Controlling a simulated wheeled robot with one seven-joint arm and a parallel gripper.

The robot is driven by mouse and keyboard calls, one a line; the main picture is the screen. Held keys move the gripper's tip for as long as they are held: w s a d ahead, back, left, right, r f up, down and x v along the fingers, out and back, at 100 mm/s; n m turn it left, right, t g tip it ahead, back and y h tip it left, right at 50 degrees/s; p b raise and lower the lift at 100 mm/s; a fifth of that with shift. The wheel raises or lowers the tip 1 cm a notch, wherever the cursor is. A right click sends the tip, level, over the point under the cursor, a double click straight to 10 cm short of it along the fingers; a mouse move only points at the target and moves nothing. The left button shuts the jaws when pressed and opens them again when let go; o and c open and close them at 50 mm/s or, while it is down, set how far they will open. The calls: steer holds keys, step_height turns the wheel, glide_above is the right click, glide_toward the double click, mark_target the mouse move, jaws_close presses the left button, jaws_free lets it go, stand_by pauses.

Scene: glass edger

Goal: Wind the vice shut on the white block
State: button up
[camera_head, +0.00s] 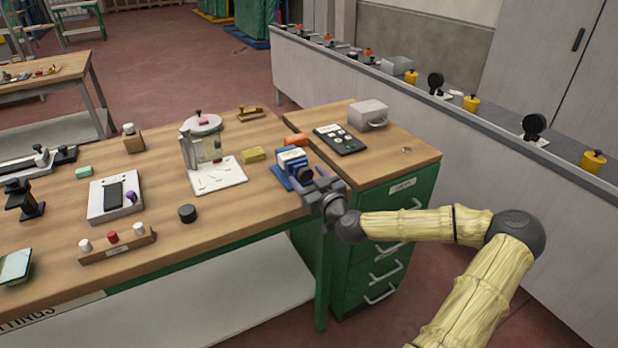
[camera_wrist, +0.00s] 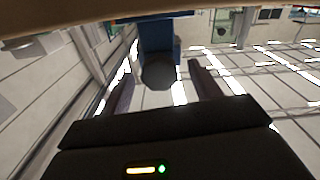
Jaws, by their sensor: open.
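The blue vice (camera_head: 281,177) stands near the right end of the wooden bench. The white block (camera_head: 291,155) sits in it, between its blue jaws; any remaining gap is too small to tell. The vice's dark round knob (camera_head: 306,173) faces my gripper (camera_head: 311,183). In the wrist view the blue vice body (camera_wrist: 158,35) shows behind the knob (camera_wrist: 158,73). My gripper (camera_wrist: 163,76) is open, with one finger on each side of the knob and visible gaps between. The white block is not clear in the wrist view.
An orange block (camera_head: 296,140) and a yellow block (camera_head: 253,155) lie close to the vice. A black puck (camera_head: 187,213) stands left.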

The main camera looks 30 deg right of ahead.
steer(key=shift+w, duration=0.1)
steer(key=c, duration=1)
